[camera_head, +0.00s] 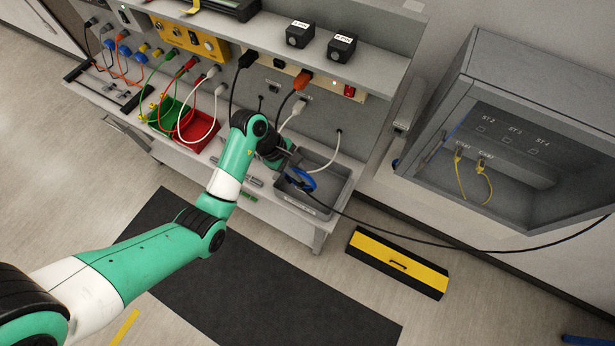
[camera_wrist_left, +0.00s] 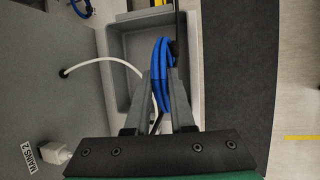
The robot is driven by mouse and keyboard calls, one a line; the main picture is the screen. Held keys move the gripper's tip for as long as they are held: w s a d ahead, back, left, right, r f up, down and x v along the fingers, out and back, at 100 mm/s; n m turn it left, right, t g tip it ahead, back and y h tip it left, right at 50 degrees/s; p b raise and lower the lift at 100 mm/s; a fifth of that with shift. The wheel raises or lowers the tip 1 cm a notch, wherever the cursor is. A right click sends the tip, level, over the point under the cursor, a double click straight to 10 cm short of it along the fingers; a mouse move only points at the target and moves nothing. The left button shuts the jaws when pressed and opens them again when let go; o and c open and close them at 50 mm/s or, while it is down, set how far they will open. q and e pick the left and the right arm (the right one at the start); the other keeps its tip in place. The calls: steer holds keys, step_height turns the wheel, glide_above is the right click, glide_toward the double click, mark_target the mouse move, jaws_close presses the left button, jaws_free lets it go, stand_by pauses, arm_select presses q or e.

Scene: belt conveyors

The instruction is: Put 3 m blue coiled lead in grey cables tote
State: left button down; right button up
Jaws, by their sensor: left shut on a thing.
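The blue coiled lead (camera_head: 302,181) hangs between the fingers of my left gripper (camera_head: 287,164), at the grey tote on the right end of the bench. In the left wrist view the coil (camera_wrist_left: 163,72) lies between the two fingers (camera_wrist_left: 160,95), which are shut on it. The grey tote (camera_head: 338,197) is open-topped, and its rim also shows in the left wrist view (camera_wrist_left: 113,45). The coil appears over the tote's opening; its exact height above the floor of the tote is hard to tell. My right gripper is not in view.
A white cable (camera_head: 334,160) runs from the back panel down by the tote. A black cable (camera_head: 420,233) trails right toward the grey cabinet (camera_head: 500,130). Red (camera_head: 203,133) and green (camera_head: 168,112) bins stand left of my arm. A yellow-black block (camera_head: 398,263) lies on the floor.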

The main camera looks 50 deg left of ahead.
arm_select(q)
steer(key=w+f+b, duration=0.1)
steer(key=w+f, duration=0.2)
steer(key=f, duration=0.4)
steer(key=shift+w+d+f, duration=0.1)
steer(key=shift+f, duration=0.1)
steer(key=c, duration=0.8)
jaws_free()
steer(key=shift+o, duration=0.2)
steer(key=p+v, duration=0.2)
steer(key=v, duration=1)
steer(key=shift+r, duration=0.15)
